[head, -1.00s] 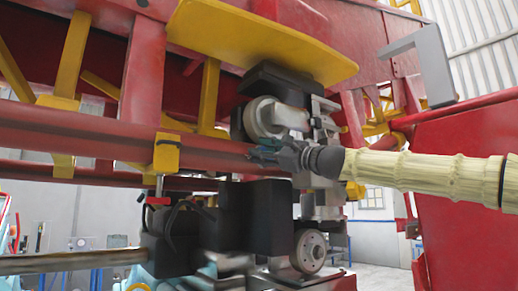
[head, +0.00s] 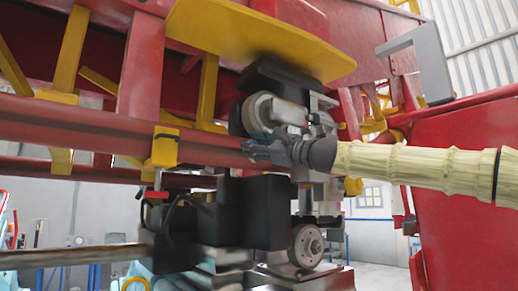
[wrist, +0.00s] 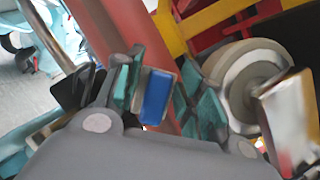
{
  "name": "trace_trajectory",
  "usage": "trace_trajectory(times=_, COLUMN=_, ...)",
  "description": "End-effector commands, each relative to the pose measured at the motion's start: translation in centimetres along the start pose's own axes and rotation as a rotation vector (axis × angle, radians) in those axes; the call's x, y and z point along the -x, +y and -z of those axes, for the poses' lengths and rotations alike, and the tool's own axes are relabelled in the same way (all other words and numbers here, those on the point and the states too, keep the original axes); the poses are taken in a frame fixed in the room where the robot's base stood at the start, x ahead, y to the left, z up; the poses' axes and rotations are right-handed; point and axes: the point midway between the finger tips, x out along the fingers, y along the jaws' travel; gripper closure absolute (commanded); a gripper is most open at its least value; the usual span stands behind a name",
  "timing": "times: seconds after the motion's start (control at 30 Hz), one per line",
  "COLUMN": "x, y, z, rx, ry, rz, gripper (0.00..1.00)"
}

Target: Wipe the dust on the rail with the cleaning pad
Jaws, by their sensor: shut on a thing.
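The red rail (head: 85,125) is a thick tube running across the left and middle of the head view. It also shows as a slanted red band in the wrist view (wrist: 112,25). My gripper (head: 255,150) is beside the rail's right part, next to the grey wheel. In the wrist view its teal-padded fingers (wrist: 165,88) are shut on the cleaning pad (wrist: 158,97), a small blue block with a pale side. The pad is hidden in the head view. It overlaps the rail in the wrist view; I cannot tell whether they touch. I cannot make out dust on the rail.
The wheel assembly (head: 262,115) is close to my gripper, with a black box (head: 255,212) and lower wheel (head: 307,246) below. A yellow plate (head: 260,40) overhangs it. A yellow clamp (head: 164,147) surrounds part of the rail on the left. A red panel (head: 465,165) stands at right.

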Motion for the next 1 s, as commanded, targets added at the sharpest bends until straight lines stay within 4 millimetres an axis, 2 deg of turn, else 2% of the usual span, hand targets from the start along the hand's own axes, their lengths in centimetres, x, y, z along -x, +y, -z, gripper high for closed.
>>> trace_trajectory(times=0.53, x=-1.0, y=2.2, z=-1.9, rx=0.000, ry=-0.001, rz=0.000, gripper=0.80)
trace_trajectory(times=0.87, x=-1.1, y=2.2, z=-2.0, rx=-0.001, ry=-0.001, rz=0.000, gripper=0.80)
trace_trajectory(times=1.0, x=-0.4, y=2.2, z=-2.3, rx=0.000, ry=-0.001, rz=0.001, gripper=0.80)
